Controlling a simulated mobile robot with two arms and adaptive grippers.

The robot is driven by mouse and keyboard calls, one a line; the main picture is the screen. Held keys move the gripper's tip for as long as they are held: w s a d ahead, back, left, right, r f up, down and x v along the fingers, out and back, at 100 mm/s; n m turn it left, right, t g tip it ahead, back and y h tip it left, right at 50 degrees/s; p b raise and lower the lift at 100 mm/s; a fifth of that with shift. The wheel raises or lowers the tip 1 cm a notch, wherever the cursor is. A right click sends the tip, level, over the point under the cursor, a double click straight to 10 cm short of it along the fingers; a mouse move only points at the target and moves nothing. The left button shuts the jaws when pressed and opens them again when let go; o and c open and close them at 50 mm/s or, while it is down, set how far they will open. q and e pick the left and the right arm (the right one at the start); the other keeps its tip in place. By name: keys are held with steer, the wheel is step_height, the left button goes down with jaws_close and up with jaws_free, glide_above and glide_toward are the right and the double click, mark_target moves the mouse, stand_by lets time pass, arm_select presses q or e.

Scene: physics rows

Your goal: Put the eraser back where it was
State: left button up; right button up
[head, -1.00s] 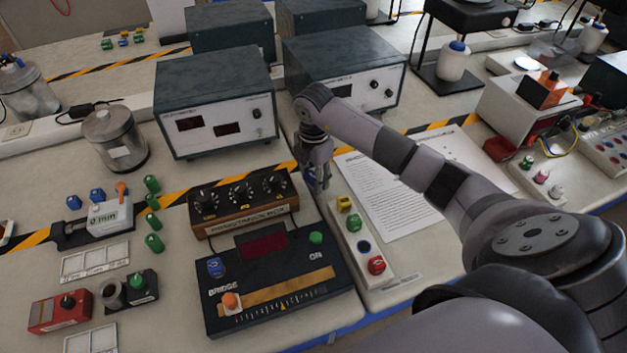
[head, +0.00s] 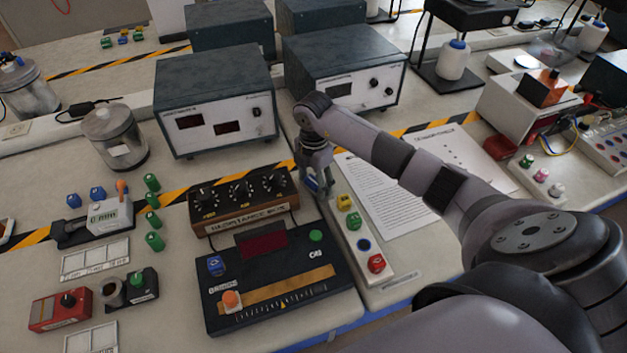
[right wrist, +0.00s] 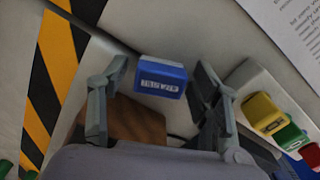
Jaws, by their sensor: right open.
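A small blue block with a white lettered label, which looks like the eraser (right wrist: 160,77), lies on the pale bench in the right wrist view. The lettering is too blurred to read surely. My right gripper (right wrist: 158,88) is open, with one finger on each side of the block's near part and gaps between. In the head view my right gripper (head: 316,178) points down just right of the resistance box (head: 243,205), and mostly hides the block. My left gripper is not in view.
A white strip with coloured knobs (head: 378,282) lies close on the right, beside a printed sheet (head: 385,195). The black bridge unit (head: 335,290) stands in front. Instrument boxes (head: 340,62) stand behind. Striped tape (right wrist: 57,70) runs along the bench.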

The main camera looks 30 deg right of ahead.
mark_target(313, 180)
steer(key=shift+r, duration=0.25)
steer(key=shift+w+r, duration=0.1)
steer(key=shift+r, duration=0.2)
step_height(313, 180, up, 11)
steer(key=b, duration=0.1)
steer(key=shift+r+b, duration=0.2)
steer(key=shift+b, duration=0.1)
steer(key=shift+c, duration=0.4)
stand_by(1.5)
